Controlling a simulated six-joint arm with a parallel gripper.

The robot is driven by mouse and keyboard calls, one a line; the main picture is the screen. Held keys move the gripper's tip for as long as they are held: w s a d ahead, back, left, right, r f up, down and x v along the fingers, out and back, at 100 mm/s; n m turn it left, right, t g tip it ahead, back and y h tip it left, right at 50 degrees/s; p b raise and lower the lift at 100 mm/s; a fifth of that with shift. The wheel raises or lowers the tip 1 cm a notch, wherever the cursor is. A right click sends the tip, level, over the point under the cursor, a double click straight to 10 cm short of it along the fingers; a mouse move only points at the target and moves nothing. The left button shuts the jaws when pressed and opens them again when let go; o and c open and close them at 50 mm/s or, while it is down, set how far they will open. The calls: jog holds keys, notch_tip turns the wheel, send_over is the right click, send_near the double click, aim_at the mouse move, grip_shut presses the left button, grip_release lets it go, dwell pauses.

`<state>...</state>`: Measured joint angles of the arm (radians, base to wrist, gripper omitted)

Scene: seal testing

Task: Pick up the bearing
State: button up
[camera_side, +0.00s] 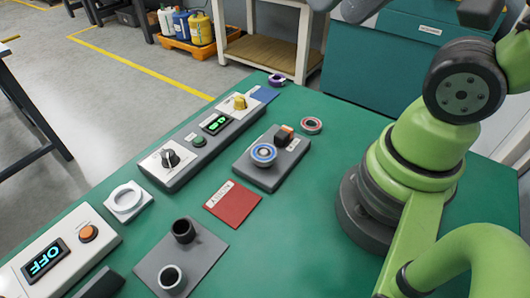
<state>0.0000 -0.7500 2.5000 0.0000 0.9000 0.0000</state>
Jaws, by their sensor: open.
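A round, blue-and-white ringed part that looks like a bearing (263,154) sits on a dark grey fixture block (258,174) near the middle of the green table. A smaller ring with a reddish band (312,125) lies flat on the table right of the block; it could also be a bearing, and I cannot tell which is meant. A purple ring-like part (277,79) lies at the table's far edge. My green arm stands at the right. My gripper does not show clearly in this view, and nothing touches the ringed parts.
A control box (188,150) with a knob and green display stands left of the block. A red mat (232,203) lies in front. A grey plate (205,258) with two dark cups, a white ring holder (126,201) and a box reading OFF (60,255) are nearer. Table centre right is clear.

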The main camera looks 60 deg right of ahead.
jog(key=n+g+h, duration=0.2)
jog(key=g, duration=0.5)
send_over(264, 151)
notch_tip(264, 151, down, 17)
jog(key=f, duration=0.4)
jog(key=shift+s+d+f, duration=0.1)
jog(key=shift+s+f, duration=0.15)
jog(key=shift+w+f, duration=0.15)
jog(key=shift+f, duration=1.4)
jog(key=shift+w+f, duration=0.1)
jog(key=shift+f, duration=1.45)
jog(key=c, duration=0.8)
jog(key=shift+r, duration=0.1)
jog(key=shift+n, duration=0.3)
jog(key=shift+r, duration=6.45)
